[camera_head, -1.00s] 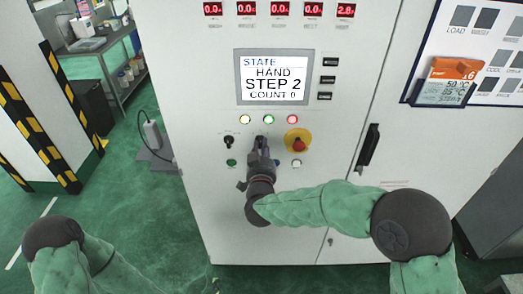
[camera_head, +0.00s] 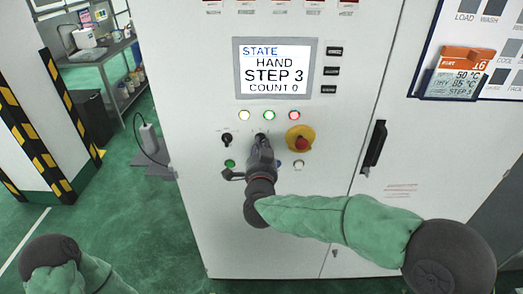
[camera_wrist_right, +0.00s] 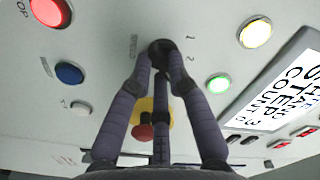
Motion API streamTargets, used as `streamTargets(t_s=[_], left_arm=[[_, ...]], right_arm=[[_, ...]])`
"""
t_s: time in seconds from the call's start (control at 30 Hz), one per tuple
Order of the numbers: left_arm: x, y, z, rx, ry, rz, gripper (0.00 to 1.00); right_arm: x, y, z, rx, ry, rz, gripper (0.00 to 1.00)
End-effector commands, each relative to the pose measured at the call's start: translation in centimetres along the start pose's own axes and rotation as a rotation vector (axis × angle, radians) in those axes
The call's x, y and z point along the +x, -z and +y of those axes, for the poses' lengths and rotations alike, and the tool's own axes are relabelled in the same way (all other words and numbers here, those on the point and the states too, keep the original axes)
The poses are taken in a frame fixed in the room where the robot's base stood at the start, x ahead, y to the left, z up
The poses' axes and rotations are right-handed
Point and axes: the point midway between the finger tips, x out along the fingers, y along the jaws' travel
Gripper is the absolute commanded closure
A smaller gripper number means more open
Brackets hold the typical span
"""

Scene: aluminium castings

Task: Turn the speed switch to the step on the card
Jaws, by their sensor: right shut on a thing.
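The speed switch is a small dark knob on the white cabinet front, and it shows in the right wrist view (camera_wrist_right: 160,48) between the fingertips. My right gripper (camera_head: 261,145) is shut on it, and the fingers (camera_wrist_right: 160,66) hide most of it in both views. Marks 1 and 2 are printed beside it in the wrist view. The screen (camera_head: 275,69) reads STATE, HAND, STEP 3, COUNT 0. The card (camera_head: 462,73), orange and white, hangs at the upper right; its small bottom line appears to read STEP 3. My left gripper is out of view; only that arm shows at the lower left.
A yellow and red stop button (camera_head: 300,139) sits just right of the gripper. Another dark switch (camera_head: 227,139) is to its left, with lamps (camera_head: 269,115) above. A black door handle (camera_head: 374,146) is further right. A grey bench (camera_head: 100,48) stands back left.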

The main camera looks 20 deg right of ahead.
Motion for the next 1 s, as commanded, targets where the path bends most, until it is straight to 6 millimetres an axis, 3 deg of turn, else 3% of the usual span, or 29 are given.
streamTargets(t_s=[0.5, 0.53, 0.6, 1.0], left_arm=[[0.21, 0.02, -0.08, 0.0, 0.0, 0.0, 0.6], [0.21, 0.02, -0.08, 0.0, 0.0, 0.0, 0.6], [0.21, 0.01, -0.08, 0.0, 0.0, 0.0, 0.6], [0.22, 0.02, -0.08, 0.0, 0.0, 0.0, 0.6]], right_arm=[[-0.03, -0.1, 0.06, 0.021, -0.002, -0.003, 1.0], [-0.03, -0.1, 0.06, 0.021, -0.002, -0.003, 0.76], [-0.03, -0.1, 0.06, 0.021, -0.002, -0.002, 0.57], [-0.36, -0.03, -0.01, 0.021, 0.0, -0.001, 0.57]])
